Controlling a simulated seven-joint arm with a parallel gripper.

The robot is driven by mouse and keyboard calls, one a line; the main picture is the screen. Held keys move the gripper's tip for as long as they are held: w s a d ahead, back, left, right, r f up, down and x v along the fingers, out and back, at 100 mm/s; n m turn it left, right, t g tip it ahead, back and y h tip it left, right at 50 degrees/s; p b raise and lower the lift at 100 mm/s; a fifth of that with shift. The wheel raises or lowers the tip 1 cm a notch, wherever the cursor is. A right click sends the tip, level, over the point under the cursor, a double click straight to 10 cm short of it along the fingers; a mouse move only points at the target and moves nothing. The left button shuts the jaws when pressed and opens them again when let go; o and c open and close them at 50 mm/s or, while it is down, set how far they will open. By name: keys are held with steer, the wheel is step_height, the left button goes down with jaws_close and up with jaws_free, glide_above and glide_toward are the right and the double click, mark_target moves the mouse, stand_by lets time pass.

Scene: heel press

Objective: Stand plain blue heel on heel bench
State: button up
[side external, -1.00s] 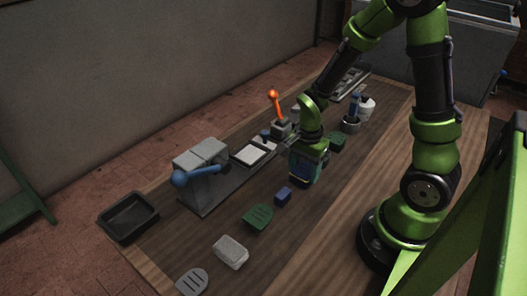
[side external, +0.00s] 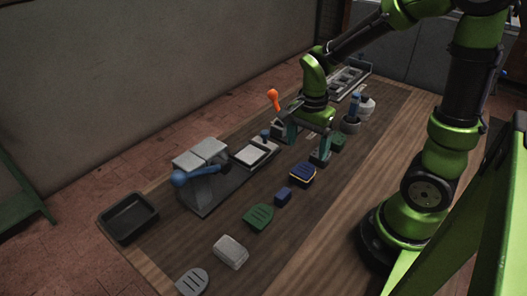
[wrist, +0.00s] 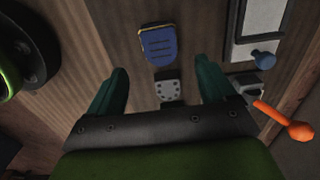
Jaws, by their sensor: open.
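A small plain blue block (side external: 283,196), which looks like the plain blue heel, sits on the dark mat, left of a blue slotted piece with a yellow edge (side external: 303,175). The slotted piece also shows in the wrist view (wrist: 158,45), beyond my fingertips. My gripper (side external: 306,153) is open and empty, behind and right of both pieces in the side view. In the wrist view its fingers (wrist: 163,74) stand wide apart with a grey plate with holes (wrist: 168,90) below and between them. I cannot tell which fixture is the heel bench.
A grey press with a blue handle (side external: 205,170) and a rail with a white pad (side external: 252,154) stand behind. An orange lever (side external: 273,98) rises beside them. Green (side external: 258,217) and grey (side external: 192,282) slotted pieces, a pale block (side external: 231,252) and a black tray (side external: 128,216) lie toward the left.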

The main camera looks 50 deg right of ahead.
steer(key=s+a+r+n+t+y, duration=0.1)
steer(key=s+a+r+n+t, duration=0.1)
steer(key=r+n, duration=0.5)
steer(key=s+a+r+n+t+y, duration=0.1)
steer(key=s+a+r+n+t, duration=0.1)
steer(key=a+r+n+t, duration=0.3)
steer(key=shift+a+r+n, duration=0.75)
steer(key=shift+r+n, duration=0.25)
steer(key=shift+r, duration=0.2)
